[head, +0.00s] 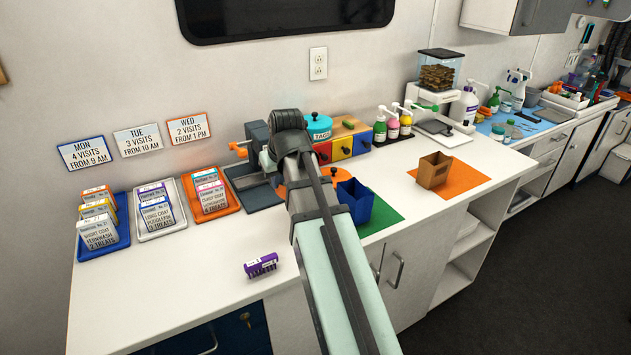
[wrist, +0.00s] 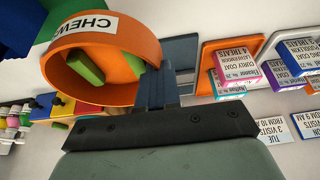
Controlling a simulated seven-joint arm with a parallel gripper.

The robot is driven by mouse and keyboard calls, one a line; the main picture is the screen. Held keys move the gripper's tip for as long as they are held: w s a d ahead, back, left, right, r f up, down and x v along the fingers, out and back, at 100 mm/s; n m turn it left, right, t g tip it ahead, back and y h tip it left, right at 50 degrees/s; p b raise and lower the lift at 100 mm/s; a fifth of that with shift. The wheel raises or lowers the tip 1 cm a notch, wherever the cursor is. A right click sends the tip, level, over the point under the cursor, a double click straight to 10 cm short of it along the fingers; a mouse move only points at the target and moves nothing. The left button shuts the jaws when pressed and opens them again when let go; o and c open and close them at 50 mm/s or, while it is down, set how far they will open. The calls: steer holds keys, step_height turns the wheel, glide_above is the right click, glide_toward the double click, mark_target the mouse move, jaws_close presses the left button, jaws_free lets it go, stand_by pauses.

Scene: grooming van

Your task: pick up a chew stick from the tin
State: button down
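The orange round tin labelled CHEWS (wrist: 150,50) fills the upper left of the wrist view. It holds green chew sticks (wrist: 86,67), with another green piece deeper inside. In the head view the tin (head: 341,176) shows only partly behind my arm. My gripper (wrist: 165,72) is at the tin's rim, its dark fingers close together at the middle of the palm. I see no stick between them. I cannot tell whether the fingertips touch the rim. In the head view my arm hides the fingertips.
A dark blue open bin (head: 356,201) stands on a green mat (head: 382,214), right of my arm. A brown box (head: 434,171) is on an orange mat. Blue, white and orange trays (head: 226,208) with labelled cards stand left. A purple item (head: 261,266) lies on the clear front counter.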

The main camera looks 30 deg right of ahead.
steer(key=shift+w+a+m+h, duration=0.7)
steer(key=shift+w+a+m, duration=0.95)
steer(key=shift+a, duration=1.15)
steer(key=w+d+n+y, duration=0.1)
steer(key=w+d+n, duration=0.2)
steer(key=d, duration=3.5)
steer(key=shift+s+f, duration=0.1)
steer(key=shift+f, duration=4.65)
steer(key=shift+f, duration=0.1)
